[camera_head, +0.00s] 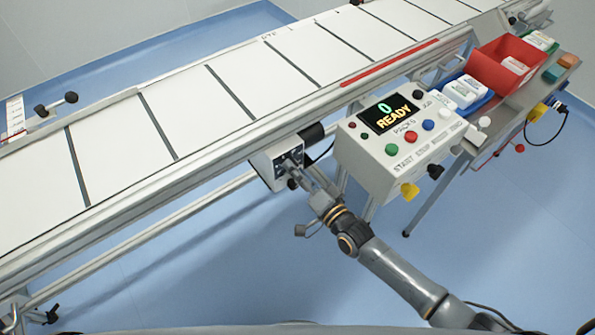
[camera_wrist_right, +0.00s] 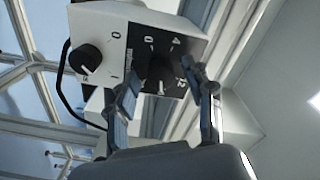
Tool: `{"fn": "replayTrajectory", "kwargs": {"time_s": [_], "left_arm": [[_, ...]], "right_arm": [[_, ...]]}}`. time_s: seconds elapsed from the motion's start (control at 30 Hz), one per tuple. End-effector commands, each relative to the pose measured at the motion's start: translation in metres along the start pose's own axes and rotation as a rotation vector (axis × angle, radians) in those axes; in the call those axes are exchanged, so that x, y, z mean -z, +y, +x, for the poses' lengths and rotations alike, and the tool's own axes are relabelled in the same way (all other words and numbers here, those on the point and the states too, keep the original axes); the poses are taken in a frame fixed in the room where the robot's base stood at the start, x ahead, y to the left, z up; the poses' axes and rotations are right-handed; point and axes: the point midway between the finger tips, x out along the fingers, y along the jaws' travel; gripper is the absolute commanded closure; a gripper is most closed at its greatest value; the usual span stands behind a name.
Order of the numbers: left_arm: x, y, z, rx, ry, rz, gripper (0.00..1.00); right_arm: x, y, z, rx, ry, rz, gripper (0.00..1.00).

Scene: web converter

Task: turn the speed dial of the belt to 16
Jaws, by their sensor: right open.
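A white drive box (camera_head: 268,168) hangs under the belt's near rail, left of the control panel. In the right wrist view, the box (camera_wrist_right: 120,22) has a black scale face with a dark speed dial (camera_wrist_right: 160,76). My right gripper (camera_head: 300,168) reaches up to the box's face. In the wrist view the open right gripper (camera_wrist_right: 160,88) has its fingers on either side of the dial; contact is unclear. My left gripper is out of view.
A second black knob (camera_wrist_right: 85,58) with 0 and 1 marks sits beside the dial. The control panel (camera_head: 375,165) has several coloured buttons, and its display (camera_head: 389,113) reads 0 READY. The belt (camera_head: 160,120) runs behind. A red bin (camera_head: 485,75) stands at right.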

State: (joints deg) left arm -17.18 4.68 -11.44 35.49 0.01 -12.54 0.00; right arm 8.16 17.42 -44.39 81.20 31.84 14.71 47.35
Motion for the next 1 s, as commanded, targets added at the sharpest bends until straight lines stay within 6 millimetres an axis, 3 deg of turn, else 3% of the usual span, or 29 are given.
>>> {"fn": "replayTrajectory", "kwargs": {"time_s": [0.17, 0.6, 0.8, 1.0], "left_arm": [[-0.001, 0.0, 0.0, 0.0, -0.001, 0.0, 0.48], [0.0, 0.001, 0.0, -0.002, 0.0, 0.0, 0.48], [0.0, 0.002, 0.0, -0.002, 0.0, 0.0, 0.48], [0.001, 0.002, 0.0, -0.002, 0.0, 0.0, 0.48]], "right_arm": [[0.0, 0.001, -0.017, -0.002, 0.0, 0.0, 0.48], [-0.001, 0.001, -0.103, -0.003, -0.002, -0.001, 0.48], [0.0, 0.001, -0.119, -0.002, -0.001, 0.0, 0.48], [0.0, 0.001, -0.12, -0.001, -0.001, 0.0, 0.48]]}}
